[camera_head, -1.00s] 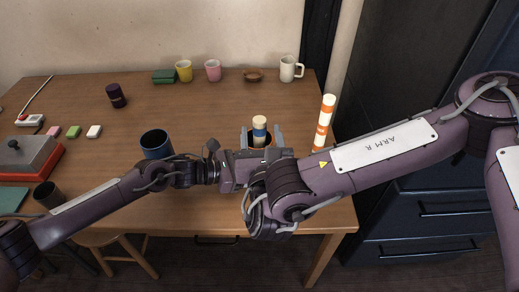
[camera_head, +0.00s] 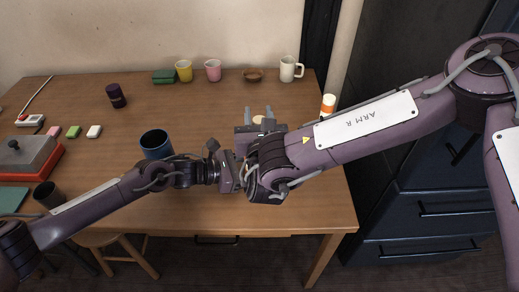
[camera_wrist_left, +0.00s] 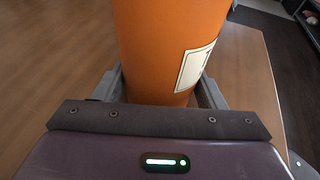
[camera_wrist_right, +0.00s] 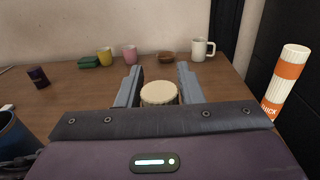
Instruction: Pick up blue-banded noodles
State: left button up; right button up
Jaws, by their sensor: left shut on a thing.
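The blue-banded noodles show only as their round cream top in the head view (camera_head: 258,119) and in the right wrist view (camera_wrist_right: 159,93); the blue band is hidden now. My right gripper (camera_head: 258,115) has one finger on each side of this top, close to it. I cannot tell whether the fingers touch it. An orange canister with a white label (camera_wrist_left: 165,45) fills the left wrist view. My left gripper (camera_wrist_left: 161,90) is shut on it. In the head view, my right arm hides the canister and my left fingers.
Orange-banded noodles (camera_wrist_right: 287,80) stand upright at the right, partly behind my right arm in the head view. A blue cup (camera_head: 156,146) stands left of my grippers. Yellow and pink cups (camera_head: 213,71), a brown bowl (camera_head: 253,75) and a white mug (camera_head: 288,69) line the back.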

grip_shut()
jog(key=shift+r, duration=0.15)
notch_tip(320, 180, up, 18)
dwell(0.4)
pick_arm(q)
jog(key=o, duration=0.8)
jog(key=shift+o, duration=0.2)
